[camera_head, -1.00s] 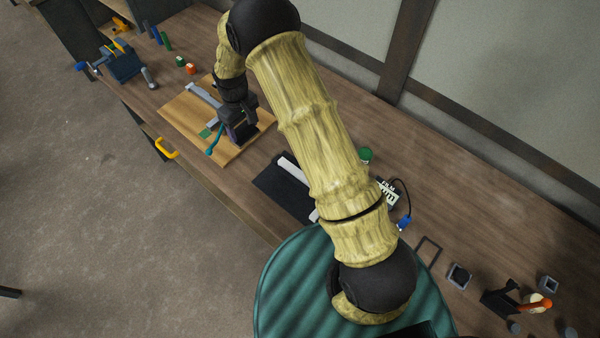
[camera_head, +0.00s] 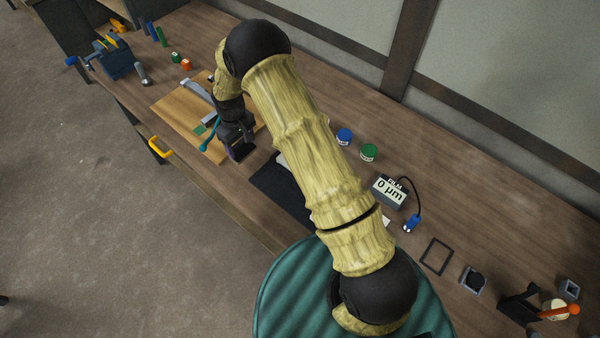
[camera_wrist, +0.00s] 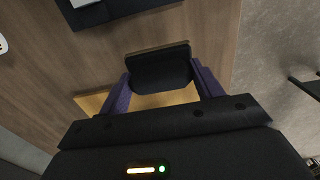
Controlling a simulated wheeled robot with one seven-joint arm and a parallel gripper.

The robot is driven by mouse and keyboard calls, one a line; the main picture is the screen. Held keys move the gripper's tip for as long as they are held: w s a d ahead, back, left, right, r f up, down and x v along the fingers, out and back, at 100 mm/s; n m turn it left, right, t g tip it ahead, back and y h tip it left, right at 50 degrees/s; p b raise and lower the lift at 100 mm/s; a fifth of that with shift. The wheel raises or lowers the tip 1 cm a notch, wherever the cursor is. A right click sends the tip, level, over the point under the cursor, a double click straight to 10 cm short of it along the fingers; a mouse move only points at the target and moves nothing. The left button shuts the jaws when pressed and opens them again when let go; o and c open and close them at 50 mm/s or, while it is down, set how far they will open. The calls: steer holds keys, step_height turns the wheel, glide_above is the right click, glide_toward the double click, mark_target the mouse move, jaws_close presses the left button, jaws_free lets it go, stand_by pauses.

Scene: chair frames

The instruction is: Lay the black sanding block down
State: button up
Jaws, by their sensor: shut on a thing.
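My gripper (camera_head: 237,138) is shut on the black sanding block (camera_head: 242,151), over the front right edge of the wooden board. In the wrist view the block (camera_wrist: 158,68) sits between the two purple fingers of my gripper (camera_wrist: 162,82). The bench top shows below and beyond it; I cannot tell whether the block touches anything. The dark mat (camera_head: 272,190) lies to the right of my gripper, partly hidden by my arm, with a pale strip on it. The mat also shows at the top of the wrist view (camera_wrist: 115,12).
The wooden board (camera_head: 172,112) carries a grey bar and a green pad. Blue (camera_head: 344,136) and green (camera_head: 368,152) jars and a film gauge (camera_head: 389,192) stand right of my arm. A yellow handle (camera_head: 160,150) is at the front edge.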

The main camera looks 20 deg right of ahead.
mark_target(243, 151)
steer(key=shift+f+b, duration=1.3)
steer(key=shift+f, duration=0.65)
steer(key=o, duration=1)
steer(key=shift+o, duration=0.2)
step_height(243, 151, up, 17)
steer(key=b, duration=0.3)
steer(key=shift+r, duration=0.2)
steer(key=s+d+r+m+t, duration=0.1)
steer(key=s+d+m, duration=0.2)
steer(key=s+d, duration=0.5)
steer(key=s+d+r+m+t, duration=0.1)
steer(key=s+d+m, duration=0.3)
steer(key=s+d, duration=0.5)
steer(key=s, duration=0.6)
steer(key=shift+s+t, duration=0.3)
steer(key=shift+d, duration=0.1)
